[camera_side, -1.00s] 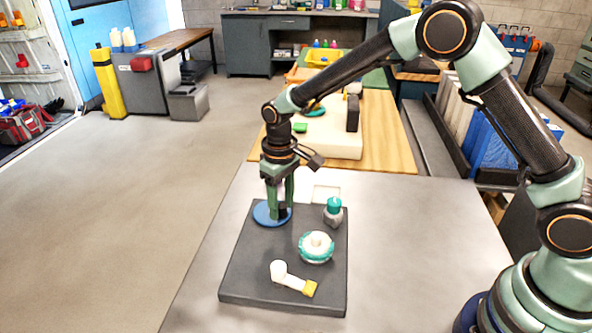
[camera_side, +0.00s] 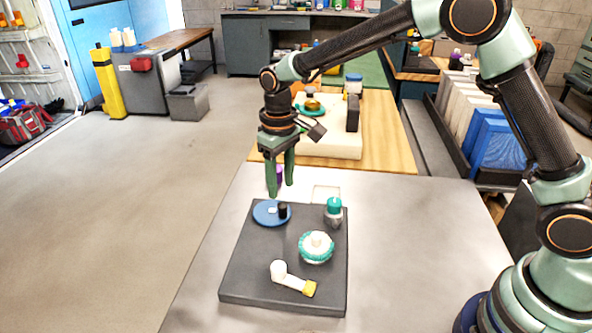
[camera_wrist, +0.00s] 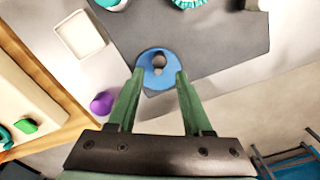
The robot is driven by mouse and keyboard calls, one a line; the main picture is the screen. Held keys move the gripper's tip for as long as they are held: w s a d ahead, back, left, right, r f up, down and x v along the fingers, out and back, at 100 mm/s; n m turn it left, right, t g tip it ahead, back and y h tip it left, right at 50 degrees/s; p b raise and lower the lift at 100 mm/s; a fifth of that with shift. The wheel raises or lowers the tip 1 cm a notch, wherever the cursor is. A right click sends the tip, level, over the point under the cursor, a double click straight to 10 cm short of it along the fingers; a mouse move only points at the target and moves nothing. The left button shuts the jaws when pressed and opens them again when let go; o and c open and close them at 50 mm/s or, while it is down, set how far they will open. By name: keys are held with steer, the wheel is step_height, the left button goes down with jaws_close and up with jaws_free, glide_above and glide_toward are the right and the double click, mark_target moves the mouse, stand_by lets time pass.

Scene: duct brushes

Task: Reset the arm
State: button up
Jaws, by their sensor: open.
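My gripper (camera_side: 281,191) is open and empty, raised above the blue round disc (camera_side: 265,217) on the dark mat (camera_side: 235,265). In the wrist view its two green fingers (camera_wrist: 158,75) are apart, with the blue disc (camera_wrist: 150,62) beyond the tips. A small dark piece (camera_side: 283,210) stands on the disc. A teal-capped bottle (camera_side: 333,212), a teal and white round brush (camera_side: 316,248) and a white angled piece with a yellow end (camera_side: 292,281) are on the mat. A purple object shows partly behind the fingers, and again in the wrist view (camera_wrist: 102,103).
A wooden table (camera_side: 395,153) with a cream block (camera_side: 330,143) stands behind the grey work table (camera_side: 420,240). A square light tray (camera_wrist: 79,35) lies beside the mat. Grey table is clear to the right of the mat.

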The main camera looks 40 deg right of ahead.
steer(key=s+d+r+m+t, duration=0.2)
steer(key=s+d+r+t, duration=0.2)
steer(key=s+d+r, duration=0.85)
steer(key=shift+m+t, duration=0.5)
steer(key=shift+t, duration=0.3)
steer(key=s, duration=0.3)
steer(key=s+d+r, duration=0.1)
steer(key=s, duration=0.1)
steer(key=shift+s, duration=0.2)
